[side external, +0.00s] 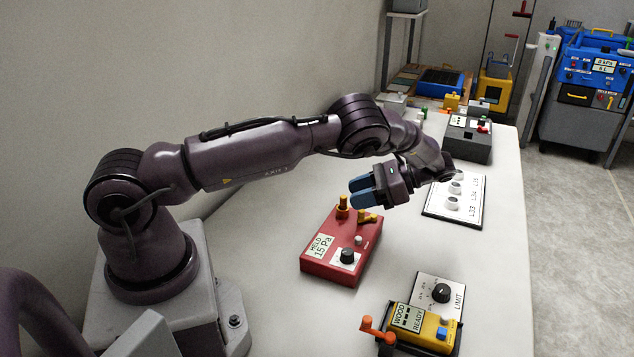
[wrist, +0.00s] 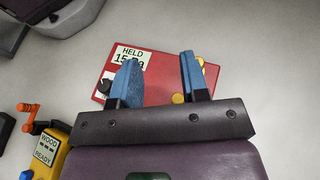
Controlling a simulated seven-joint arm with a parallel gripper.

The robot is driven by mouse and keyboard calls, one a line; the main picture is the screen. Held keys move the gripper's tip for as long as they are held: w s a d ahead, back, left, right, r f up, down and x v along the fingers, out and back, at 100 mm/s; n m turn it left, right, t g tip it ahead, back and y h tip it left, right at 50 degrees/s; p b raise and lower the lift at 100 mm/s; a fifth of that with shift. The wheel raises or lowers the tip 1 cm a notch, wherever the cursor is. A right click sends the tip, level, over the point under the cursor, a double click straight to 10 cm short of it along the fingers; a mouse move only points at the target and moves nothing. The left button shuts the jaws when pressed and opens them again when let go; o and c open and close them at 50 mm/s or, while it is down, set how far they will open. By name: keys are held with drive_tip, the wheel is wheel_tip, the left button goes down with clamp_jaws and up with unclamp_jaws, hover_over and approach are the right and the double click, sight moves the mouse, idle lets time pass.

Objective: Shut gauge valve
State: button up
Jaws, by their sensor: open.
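A red gauge box (side external: 335,250) sits on the white bench in the side view, its label reading "HELD 15 Pa". I cannot tell for sure which part is the gauge valve. My gripper (side external: 353,192) is open and empty, its blue fingers above the back of the box.
A yellow "WOOD READY" meter (side external: 420,325) with an orange crank and a "LIMIT" dial panel (side external: 440,293) stand at the front right. A white panel with several round knobs (side external: 455,202) lies behind, with a dark box (side external: 468,140) beyond. Bench left of the red box is clear.

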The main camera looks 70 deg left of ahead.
drive_tip(key=s+d+r, duration=0.3)
drive_tip(key=s+r, duration=0.4)
drive_tip(key=s, duration=0.4)
drive_tip(key=shift+s+d+r, duration=0.25)
drive_tip(key=shift+d+r, duration=0.05)
drive_tip(key=shift+d, duration=0.1)
drive_tip(key=t+h, duration=0.5)
drive_tip(key=t, duration=0.8)
approach(363, 210)
wheel_tip(363, 210, down, 10)
drive_tip(key=shift+w+r, duration=0.15)
